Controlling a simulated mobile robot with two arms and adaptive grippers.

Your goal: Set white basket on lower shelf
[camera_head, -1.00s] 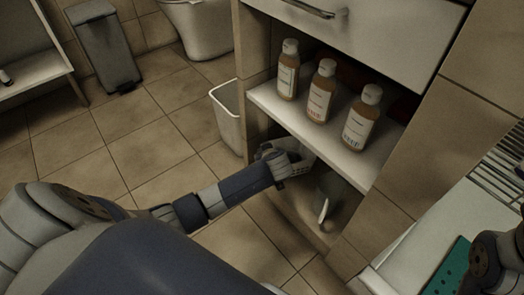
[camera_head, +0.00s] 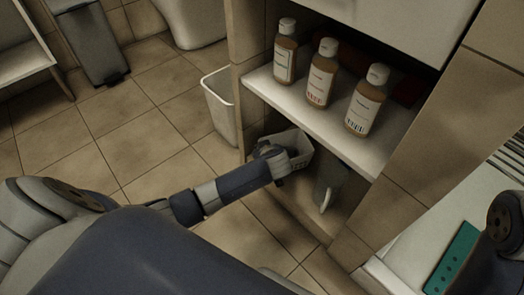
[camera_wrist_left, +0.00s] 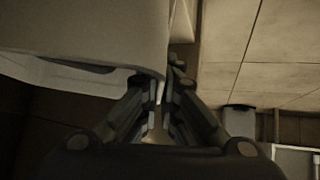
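The white basket (camera_head: 295,142) is in the lower compartment of the cabinet, under the shelf with the bottles. Its near side is partly hidden by my left gripper (camera_head: 270,152). In the left wrist view, a large pale surface, apparently the basket (camera_wrist_left: 95,30), fills the upper left. My left gripper's fingers (camera_wrist_left: 161,88) are close together there, with a thin white edge between them. The lower shelf (camera_head: 297,195) shows below the basket; whether the basket touches it is hard to tell. Only a link of my right arm shows at the right edge.
Several bottles, such as the middle one (camera_head: 321,78), stand on the upper shelf (camera_head: 352,146). A white bin (camera_head: 221,108) is beside the cabinet's left wall (camera_head: 240,50).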

